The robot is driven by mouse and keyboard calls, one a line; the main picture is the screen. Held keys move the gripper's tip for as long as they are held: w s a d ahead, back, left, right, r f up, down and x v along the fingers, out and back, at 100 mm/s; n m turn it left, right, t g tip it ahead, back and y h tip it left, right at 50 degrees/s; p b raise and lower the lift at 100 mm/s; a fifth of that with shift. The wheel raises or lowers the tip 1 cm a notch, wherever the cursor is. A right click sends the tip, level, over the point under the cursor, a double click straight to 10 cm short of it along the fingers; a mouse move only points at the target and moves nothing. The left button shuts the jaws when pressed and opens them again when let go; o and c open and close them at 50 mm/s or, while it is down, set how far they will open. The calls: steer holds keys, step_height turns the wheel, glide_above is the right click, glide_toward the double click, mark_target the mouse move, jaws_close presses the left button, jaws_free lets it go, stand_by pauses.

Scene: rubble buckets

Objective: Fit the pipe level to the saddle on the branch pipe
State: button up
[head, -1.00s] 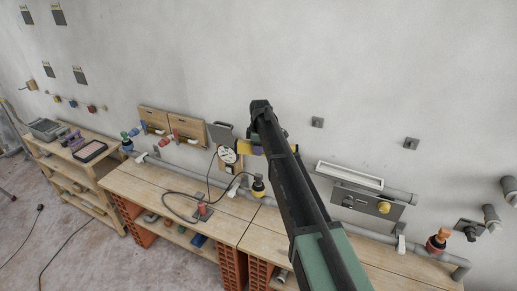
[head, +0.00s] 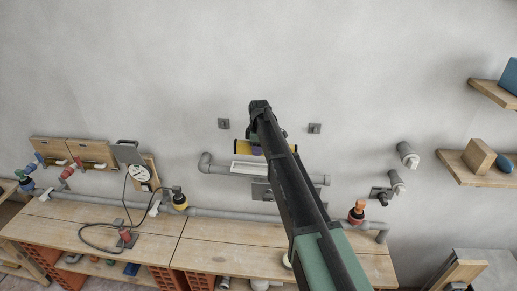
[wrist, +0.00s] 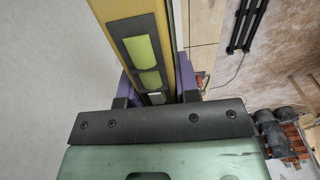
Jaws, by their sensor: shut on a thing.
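My gripper (head: 257,151) has purple fingers and is shut on the yellow pipe level (head: 241,147). In the wrist view my gripper (wrist: 158,85) grips the level (wrist: 176,22) from both sides, and its yellow-green vials show. In the head view my arm hides the level's middle; a yellow end shows either side. The grey branch pipe (head: 217,168) runs along the wall below the level in the picture. A white, tray-shaped piece (head: 248,166), apparently the saddle, sits along it. My arm covers part of both. The level appears apart from the saddle, but the distance is unclear.
A lower grey pipe (head: 232,214) runs along the wall above the wooden bench (head: 140,239). Two wall brackets (head: 223,123) flank my arm. Shelves (head: 468,166) stick out at right.

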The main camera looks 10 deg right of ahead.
steer(key=b, duration=0.6)
glide_above(257, 169)
step_height(257, 169, down, 6)
steer(key=shift+s+r, duration=0.1)
steer(key=shift+r, duration=0.1)
steer(key=shift+f, duration=0.1)
stand_by(0.4)
steer(key=shift+f+b, duration=1)
steer(key=shift+f, duration=0.1)
steer(key=o, duration=0.8)
steer(key=shift+o, duration=1.4)
steer(key=shift+r+p, duration=0.35)
step_height(257, 169, up, 7)
steer(key=p, duration=0.7)
steer(key=shift+s+d+r, duration=0.1)
steer(key=shift+f, duration=0.2)
